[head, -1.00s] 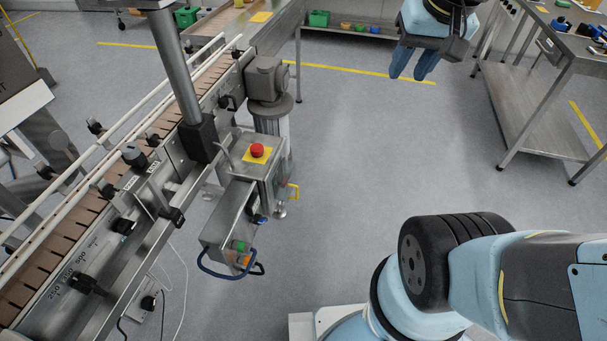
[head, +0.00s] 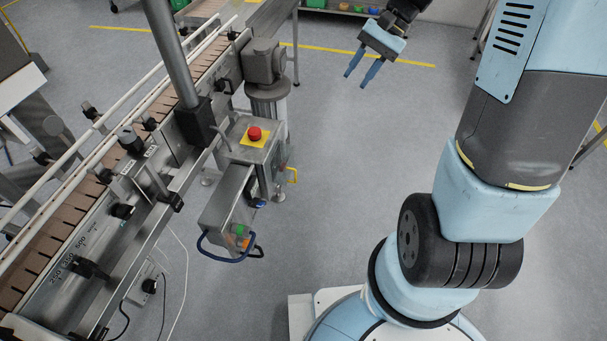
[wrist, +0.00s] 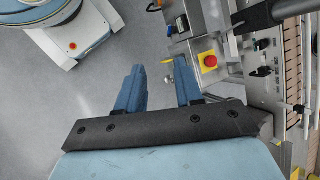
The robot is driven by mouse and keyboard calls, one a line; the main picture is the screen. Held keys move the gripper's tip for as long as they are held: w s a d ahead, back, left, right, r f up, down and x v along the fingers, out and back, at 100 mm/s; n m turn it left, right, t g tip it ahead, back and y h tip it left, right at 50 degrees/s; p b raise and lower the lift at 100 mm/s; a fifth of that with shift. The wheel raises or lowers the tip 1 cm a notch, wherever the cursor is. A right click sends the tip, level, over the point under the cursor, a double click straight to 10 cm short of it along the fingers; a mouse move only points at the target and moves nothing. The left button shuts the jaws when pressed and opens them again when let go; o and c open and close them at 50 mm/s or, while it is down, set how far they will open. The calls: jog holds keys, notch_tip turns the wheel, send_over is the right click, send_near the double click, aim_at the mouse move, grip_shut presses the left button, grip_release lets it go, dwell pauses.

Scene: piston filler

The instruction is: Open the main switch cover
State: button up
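I cannot make out a main switch cover with certainty in either view. The steel control box (head: 226,195) beside the conveyor carries a red button on a yellow plate (head: 254,134), a green and an orange button on its lower end, and a small yellow part (head: 292,176) on its right side. The red button (wrist: 210,60) also shows in the wrist view, right of the fingers. My gripper (head: 356,81) is open and empty, raised over the floor beyond the box and to its right. Its two blue fingers (wrist: 159,66) stand apart with floor visible between them.
The conveyor (head: 100,200) with its rails and a thick grey post fills the left side. A blue cable loop (head: 228,258) hangs at the box's lower end. The floor (head: 340,180) right of the box is clear. A shelf with bins stands at the back.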

jog(key=w+f+m+g+y, duration=0.2)
jog(key=w+f+m+y, duration=0.3)
jog(key=f, duration=0.7)
jog(key=m+t+y, duration=0.7)
jog(key=m, duration=0.3)
send_near(289, 166)
jog(key=s+a, duration=0.3)
jog(key=a, duration=0.3)
jog(key=shift+c, duration=0.3)
jog(key=shift+f, duration=0.1)
jog(key=c, duration=0.6)
jog(key=shift+s, duration=0.1)
grip_shut()
jog(key=shift+s+a+f, duration=0.1)
jog(key=shift+s, duration=0.1)
